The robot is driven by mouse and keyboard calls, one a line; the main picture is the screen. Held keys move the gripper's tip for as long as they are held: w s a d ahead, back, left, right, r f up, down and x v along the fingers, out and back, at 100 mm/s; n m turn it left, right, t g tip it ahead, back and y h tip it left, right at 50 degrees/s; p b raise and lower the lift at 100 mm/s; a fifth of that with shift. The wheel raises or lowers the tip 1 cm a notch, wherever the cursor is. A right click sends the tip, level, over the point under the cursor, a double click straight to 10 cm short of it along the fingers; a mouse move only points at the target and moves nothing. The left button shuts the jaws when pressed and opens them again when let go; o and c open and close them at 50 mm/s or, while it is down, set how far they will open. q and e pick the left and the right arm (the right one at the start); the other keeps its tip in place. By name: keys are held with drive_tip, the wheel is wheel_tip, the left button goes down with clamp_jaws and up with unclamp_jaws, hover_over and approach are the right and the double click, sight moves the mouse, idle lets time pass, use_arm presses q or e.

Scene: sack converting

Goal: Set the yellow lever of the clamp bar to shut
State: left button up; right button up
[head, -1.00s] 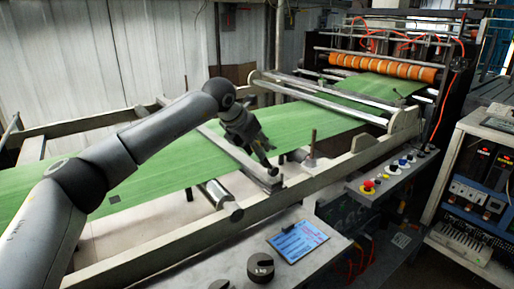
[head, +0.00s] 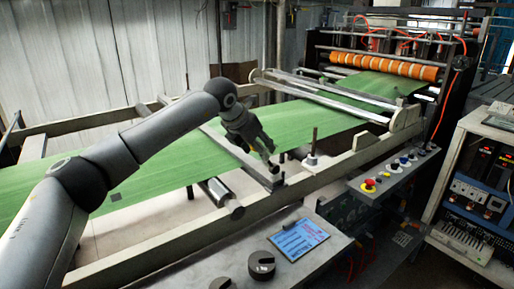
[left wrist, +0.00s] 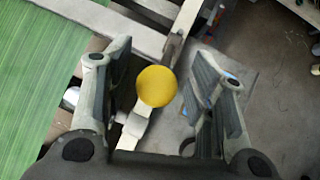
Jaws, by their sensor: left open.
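The yellow lever's round knob (left wrist: 157,86) shows in the left wrist view, between the two fingers of my left gripper (left wrist: 160,62). The fingers are open, with a gap on each side of the knob. In the head view my left gripper (head: 266,146) is over the near end of the clamp bar (head: 222,143), which lies across the green web. The knob cannot be made out there. The lever's shaft below the knob is mostly hidden, so I cannot tell its angle. My right gripper is in neither view.
The green web (head: 150,160) runs along the pale machine frame (head: 200,232). An upright pin (head: 314,143) stands on the frame right of my gripper. A control panel with a red button (head: 369,184), a tablet (head: 298,240) and dark knobs (head: 262,265) are on the near side.

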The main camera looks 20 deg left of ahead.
use_arm(q)
drive_tip(key=shift+r, duration=0.1)
drive_tip(key=shift+s+a+r, duration=0.1)
drive_tip(key=shift+s+r, duration=0.05)
drive_tip(key=shift+r, duration=0.1)
drive_tip(key=v, duration=1.1)
drive_tip(key=shift+r, duration=0.1)
